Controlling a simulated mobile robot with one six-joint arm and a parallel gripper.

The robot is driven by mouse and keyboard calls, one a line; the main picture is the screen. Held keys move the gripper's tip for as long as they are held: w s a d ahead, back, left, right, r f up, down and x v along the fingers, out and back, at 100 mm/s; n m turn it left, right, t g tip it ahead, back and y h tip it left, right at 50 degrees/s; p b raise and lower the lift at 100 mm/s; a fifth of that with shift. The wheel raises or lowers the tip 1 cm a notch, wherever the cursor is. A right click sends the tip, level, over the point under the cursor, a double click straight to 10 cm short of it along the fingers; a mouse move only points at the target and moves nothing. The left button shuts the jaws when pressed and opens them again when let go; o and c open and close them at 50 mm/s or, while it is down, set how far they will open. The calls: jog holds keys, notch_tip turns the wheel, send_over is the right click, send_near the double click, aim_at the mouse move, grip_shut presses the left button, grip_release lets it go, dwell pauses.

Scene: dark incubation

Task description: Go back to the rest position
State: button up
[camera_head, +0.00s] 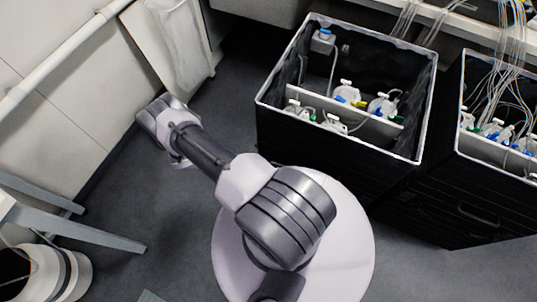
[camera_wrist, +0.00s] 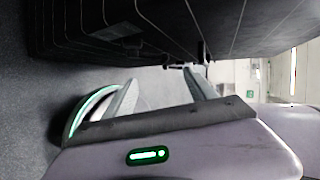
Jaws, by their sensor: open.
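My gripper (camera_wrist: 161,82) shows in the wrist view with its two grey fingers apart and nothing between them. In the head view my arm reaches from my round white base toward the upper left, over the floor. The gripper's fingers cannot be made out in the head view.
A black open crate (camera_head: 262,128) with bottles and tubing inside stands right of my arm. A second black crate (camera_head: 455,200) stands farther right. A grey leg (camera_head: 75,230) and white bucket (camera_head: 72,275) are lower left. Dark floor (camera_head: 140,205) is clear between.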

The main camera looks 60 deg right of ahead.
jog(key=shift+v, duration=1.7)
